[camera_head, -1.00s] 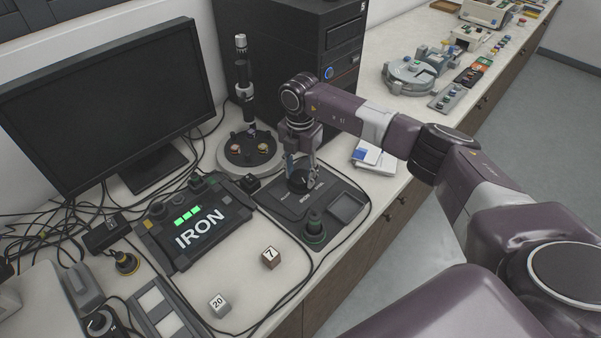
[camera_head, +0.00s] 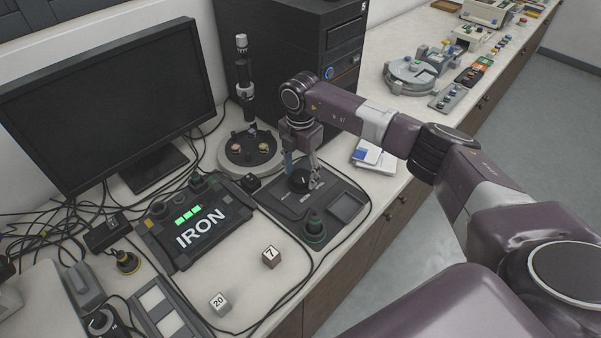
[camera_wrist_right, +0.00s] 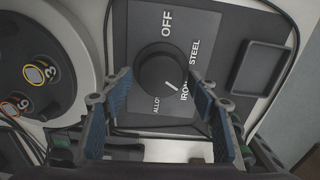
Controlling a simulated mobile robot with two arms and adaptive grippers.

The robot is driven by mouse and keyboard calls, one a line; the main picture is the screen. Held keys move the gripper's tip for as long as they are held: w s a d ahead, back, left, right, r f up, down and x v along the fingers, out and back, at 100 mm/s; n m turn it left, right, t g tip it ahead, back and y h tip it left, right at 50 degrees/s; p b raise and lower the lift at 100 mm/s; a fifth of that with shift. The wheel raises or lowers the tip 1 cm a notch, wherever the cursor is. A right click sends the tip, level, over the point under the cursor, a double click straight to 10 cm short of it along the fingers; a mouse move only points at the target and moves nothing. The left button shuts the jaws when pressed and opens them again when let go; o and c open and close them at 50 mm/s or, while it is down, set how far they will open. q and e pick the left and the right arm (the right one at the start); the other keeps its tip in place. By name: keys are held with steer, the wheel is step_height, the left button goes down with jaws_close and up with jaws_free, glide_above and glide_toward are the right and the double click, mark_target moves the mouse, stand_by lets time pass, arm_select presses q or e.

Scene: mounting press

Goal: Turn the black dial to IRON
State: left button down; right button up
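The black dial (camera_head: 300,181) sits on a dark control panel; in the right wrist view the dial (camera_wrist_right: 160,70) has a white pointer line aimed at the word IRON (camera_wrist_right: 187,91). OFF, STEEL and a partly hidden ALLO... label also stand around it. My right gripper (camera_head: 302,174) is over the dial, pointing down. In the wrist view the gripper (camera_wrist_right: 158,82) is open, its blue-padded fingers either side of the dial's near edge with gaps showing. The display box (camera_head: 200,226) reads IRON with green bars lit. My left gripper is not in view.
A green-ringed knob (camera_head: 314,229) and a square recess (camera_head: 345,207) are on the same panel. A round stand (camera_head: 249,151) with a black column is behind. Cubes marked 7 (camera_head: 271,257) and 20 (camera_head: 220,304) lie in front. Cables run around the panel.

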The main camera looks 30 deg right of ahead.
mark_target(301, 177)
steer(key=shift+r, duration=0.1)
step_height(301, 177, up, 12)
steer(key=shift+f, duration=0.1)
stand_by(0.5)
steer(key=shift+s+f, duration=0.1)
steer(key=shift+f, duration=0.05)
stand_by(0.4)
